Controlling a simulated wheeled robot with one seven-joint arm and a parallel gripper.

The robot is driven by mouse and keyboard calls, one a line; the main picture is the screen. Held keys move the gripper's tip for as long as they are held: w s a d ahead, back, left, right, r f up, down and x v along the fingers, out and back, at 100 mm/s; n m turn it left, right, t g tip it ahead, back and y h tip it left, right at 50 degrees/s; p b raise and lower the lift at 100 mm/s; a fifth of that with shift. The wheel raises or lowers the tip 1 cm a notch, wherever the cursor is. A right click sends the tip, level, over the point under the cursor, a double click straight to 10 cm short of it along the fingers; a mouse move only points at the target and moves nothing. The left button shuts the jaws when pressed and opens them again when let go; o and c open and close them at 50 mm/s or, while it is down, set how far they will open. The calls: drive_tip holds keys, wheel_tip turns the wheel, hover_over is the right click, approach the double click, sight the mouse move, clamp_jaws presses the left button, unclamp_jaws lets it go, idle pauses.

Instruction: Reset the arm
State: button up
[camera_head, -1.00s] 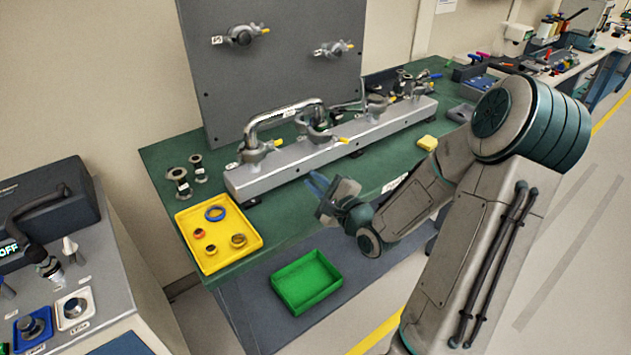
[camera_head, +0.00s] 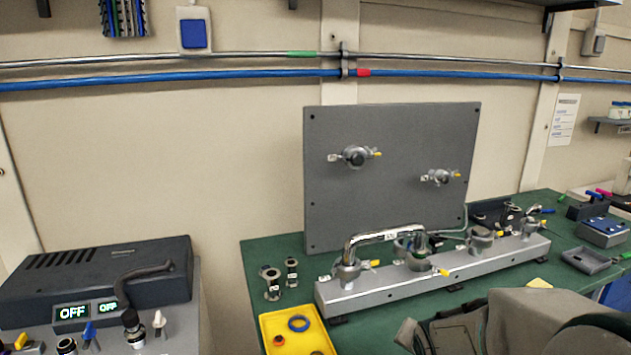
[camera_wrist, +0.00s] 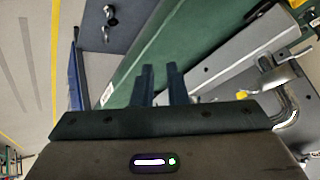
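My gripper (camera_wrist: 162,70) shows in the wrist view, with two dark blue fingers apart and nothing between them. It hangs above the front of the green workbench (camera_wrist: 190,45), seen beyond the fingers. Part of my arm (camera_head: 545,325) shows low at the right, in front of the bench.
A grey manifold rail (camera_head: 440,272) with clamps and pipes runs along the bench, near a standing grey panel (camera_head: 390,125). A yellow tray (camera_head: 271,331) and flanged fittings sit at its left. A console (camera_head: 110,280) reading OFF stands left. Pipes (camera_head: 220,75) cross the wall.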

drive_tip(key=s+a+r+n+g, duration=0.2)
drive_tip(key=s+r+n, duration=0.1)
drive_tip(key=s, duration=0.4)
drive_tip(key=s+a+r+n+g+y, duration=0.1)
drive_tip(key=s+a+r+n+g, duration=0.1)
drive_tip(key=s, duration=0.6)
drive_tip(key=shift+s+a+r+n+y, duration=0.35)
drive_tip(key=shift+a+n, duration=0.5)
drive_tip(key=shift+n, duration=0.35)
drive_tip(key=shift+w, duration=0.15)
